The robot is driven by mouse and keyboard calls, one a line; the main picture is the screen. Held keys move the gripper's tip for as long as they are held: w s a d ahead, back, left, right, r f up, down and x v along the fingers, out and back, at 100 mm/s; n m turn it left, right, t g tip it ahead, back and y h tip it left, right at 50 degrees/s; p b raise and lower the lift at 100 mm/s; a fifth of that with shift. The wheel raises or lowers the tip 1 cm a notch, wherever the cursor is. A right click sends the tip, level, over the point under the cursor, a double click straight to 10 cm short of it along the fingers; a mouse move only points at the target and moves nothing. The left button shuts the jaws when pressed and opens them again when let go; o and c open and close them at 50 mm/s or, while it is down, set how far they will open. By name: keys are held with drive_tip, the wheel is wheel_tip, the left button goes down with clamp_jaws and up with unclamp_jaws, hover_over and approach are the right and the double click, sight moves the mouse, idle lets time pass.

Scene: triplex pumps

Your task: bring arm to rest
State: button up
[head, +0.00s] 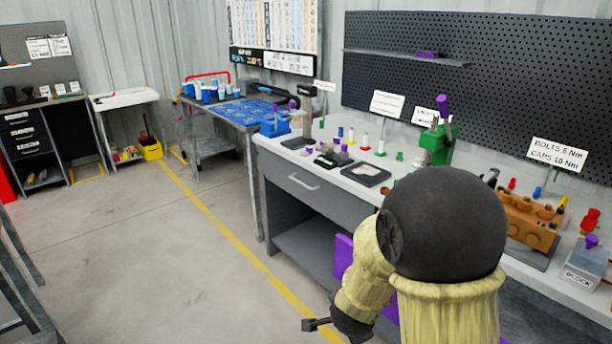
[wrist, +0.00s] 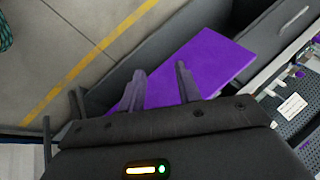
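My arm (head: 445,225), with a dark round joint and pale yellow sleeves, stands in front of the workbench in the head view and hides part of it. My gripper shows in the wrist view (wrist: 160,85) with its two dark fingers apart and nothing seen between them but the background. A purple panel (wrist: 205,65) lies behind the fingers there. In the head view only a small dark end of my gripper (head: 317,324) shows, low beside the bench front and over the floor.
The workbench (head: 285,165) carries a green press (head: 437,145), an orange-brown block (head: 530,220) and a grey block labelled BLOCK (head: 585,262). A blue-topped table (head: 235,112) stands behind. The floor (head: 130,250) to the left is open, with a yellow line (head: 215,217).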

drive_tip(key=s+d+r+n+g+y+p, duration=0.1)
drive_tip(key=s+d+r+n+g, duration=0.15)
drive_tip(key=s+n, duration=0.45)
drive_tip(key=s+d+r+n+g, duration=0.2)
drive_tip(key=s+d+r+n, duration=0.15)
drive_tip(key=s+n, duration=0.25)
drive_tip(key=w+p+v, duration=0.2)
drive_tip(key=p+v, duration=0.7)
drive_tip(key=w+r+p+v, duration=0.1)
drive_tip(key=w+p+v, duration=0.1)
drive_tip(key=p+v, duration=0.7)
drive_tip(key=shift+a+p, duration=0.25)
drive_tip(key=shift+p, duration=0.25)
drive_tip(key=shift+w, duration=0.1)
